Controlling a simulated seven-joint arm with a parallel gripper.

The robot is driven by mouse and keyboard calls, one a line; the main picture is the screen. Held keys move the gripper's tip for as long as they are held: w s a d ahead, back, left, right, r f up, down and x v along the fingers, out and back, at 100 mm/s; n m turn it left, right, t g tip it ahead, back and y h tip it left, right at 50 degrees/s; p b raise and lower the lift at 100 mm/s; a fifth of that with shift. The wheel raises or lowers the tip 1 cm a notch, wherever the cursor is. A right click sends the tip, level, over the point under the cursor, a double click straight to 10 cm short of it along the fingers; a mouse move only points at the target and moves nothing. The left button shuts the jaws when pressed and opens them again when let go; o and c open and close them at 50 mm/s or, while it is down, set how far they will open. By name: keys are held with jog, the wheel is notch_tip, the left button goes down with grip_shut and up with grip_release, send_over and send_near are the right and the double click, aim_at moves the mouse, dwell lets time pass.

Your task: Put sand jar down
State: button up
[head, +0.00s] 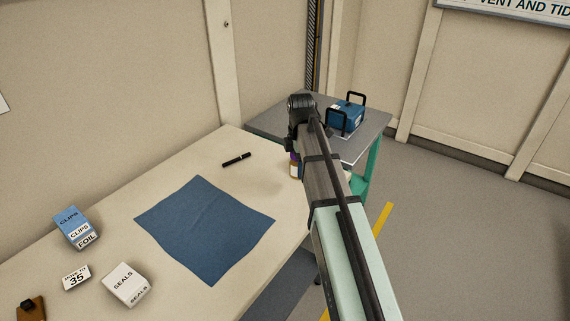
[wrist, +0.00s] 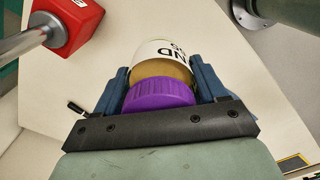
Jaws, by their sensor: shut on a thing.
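The sand jar (wrist: 160,72) has a purple lid (wrist: 158,95), an amber body and a white label with black letters, seen upside down in the wrist view. My gripper (wrist: 161,78) is shut on it, with a blue finger on each side. In the head view, only a sliver of the jar (head: 295,168) shows at the left edge of my arm, near the right edge of the cream table (head: 180,178). My arm hides the rest of it and the fingers. I cannot tell whether its base touches the tabletop.
A blue cloth (head: 205,228) lies flat on the table, with a black marker (head: 237,160) behind it. A blue clips box (head: 75,228) and a white seals box (head: 125,285) stand left. A red block (wrist: 68,28) shows in the wrist view. A blue case (head: 345,115) sits on a grey side table.

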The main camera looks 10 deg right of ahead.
jog(key=w+a+n, duration=0.1)
jog(key=w+a, duration=0.3)
jog(key=w, duration=0.9)
jog(key=w+a, duration=0.3)
jog(key=w, duration=0.9)
jog(key=shift+w+a+f, duration=0.1)
jog(key=shift+f, duration=2.25)
jog(key=shift+w+f, duration=0.1)
jog(key=shift+f, duration=2.25)
jog(key=shift+f, duration=0.15)
jog(key=o, duration=1.3)
notch_tip(320, 180, up, 12)
jog(key=shift+r, duration=0.15)
